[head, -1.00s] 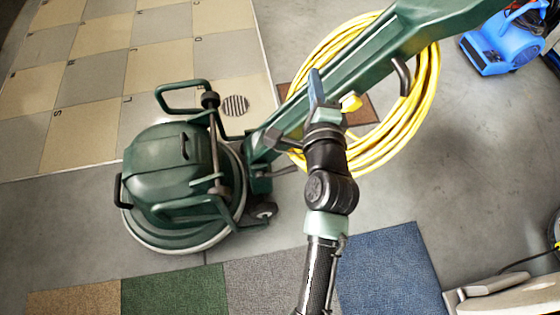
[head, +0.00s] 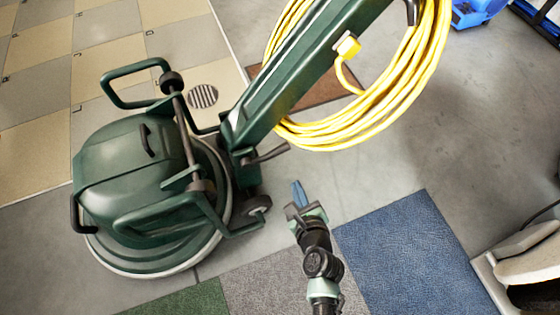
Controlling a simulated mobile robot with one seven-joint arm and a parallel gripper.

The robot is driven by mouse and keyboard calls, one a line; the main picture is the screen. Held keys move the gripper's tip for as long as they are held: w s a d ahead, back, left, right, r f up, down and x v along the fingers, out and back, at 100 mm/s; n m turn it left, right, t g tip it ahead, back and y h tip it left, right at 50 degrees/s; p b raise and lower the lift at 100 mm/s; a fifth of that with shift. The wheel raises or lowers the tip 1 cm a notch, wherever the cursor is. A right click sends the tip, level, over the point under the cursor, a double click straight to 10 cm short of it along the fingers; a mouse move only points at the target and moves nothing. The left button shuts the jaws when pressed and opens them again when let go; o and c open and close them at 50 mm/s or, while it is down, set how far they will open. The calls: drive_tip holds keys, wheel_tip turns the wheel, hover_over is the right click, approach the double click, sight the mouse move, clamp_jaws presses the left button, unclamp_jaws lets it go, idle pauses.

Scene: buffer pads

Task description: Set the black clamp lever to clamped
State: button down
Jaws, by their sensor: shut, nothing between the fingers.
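The green floor machine (head: 150,190) stands at left, its long green handle (head: 300,75) slanting up to the right. A dark clamp lever (head: 268,154) sticks out to the right, tilted slightly up, from the joint at the handle's foot. My gripper (head: 299,192) is shut and empty, with blue fingers pointing up the picture. It appears below and a little right of the lever's tip, with a gap between them in the picture. I cannot tell their difference in height.
A yellow cord coil (head: 385,110) hangs on the handle. A small wheel (head: 257,206) sits below the lever. Blue (head: 410,255) and grey (head: 285,275) carpet squares lie near my arm. A blue blower (head: 475,10) stands at top right. Bare concrete is clear right of the lever.

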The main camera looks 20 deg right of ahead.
sight(268, 154)
drive_tip(key=b+x, duration=0.7)
drive_tip(key=x, duration=0.4)
drive_tip(key=shift+a+r+p, duration=0.2)
drive_tip(key=shift+a+r, duration=0.05)
drive_tip(key=shift+r, duration=0.5)
drive_tip(key=shift+a+r+p, duration=0.25)
drive_tip(key=shift+r, duration=0.5)
drive_tip(key=shift+a+r+p, duration=0.2)
drive_tip(key=shift+a+r, duration=0.05)
drive_tip(key=shift+r, duration=0.5)
